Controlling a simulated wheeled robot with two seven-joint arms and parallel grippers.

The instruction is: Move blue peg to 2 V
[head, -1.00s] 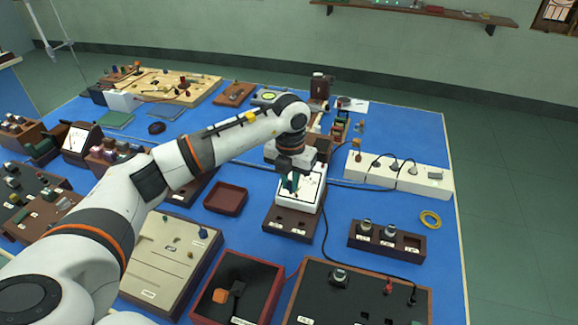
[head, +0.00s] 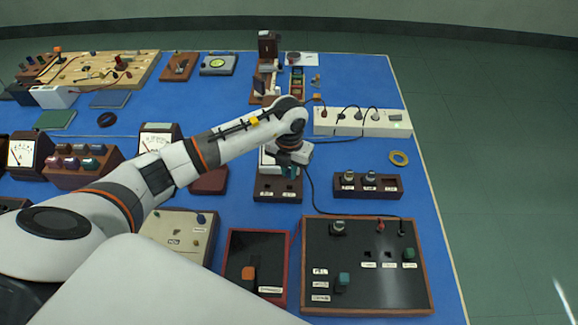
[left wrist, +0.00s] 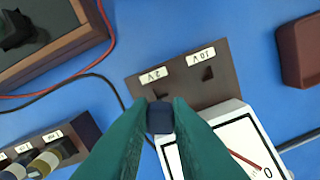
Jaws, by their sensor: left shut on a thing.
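My left gripper (head: 289,172) is over the small meter with the dark brown base (head: 277,195). In the left wrist view its green fingers (left wrist: 159,110) are shut on the dark blue peg (left wrist: 159,117), seen end-on between the tips. Beyond the peg the base shows a "2 V" label (left wrist: 153,76) and a "10 V" label (left wrist: 201,57), each with a dark hole or slot near it. The peg tip appears close to the 2 V side; I cannot tell whether it touches the base. The meter's white dial (left wrist: 240,150) is partly hidden by the right finger. My right gripper is out of view.
A dark board with a red-brown frame (head: 367,292) and a red-rimmed tray (head: 231,265) lie nearer. A white power strip (head: 362,122) and a dark block with knobs (head: 367,187) stand to the right. A cable runs beside the meter. Blue table is clear around the yellow ring (head: 399,158).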

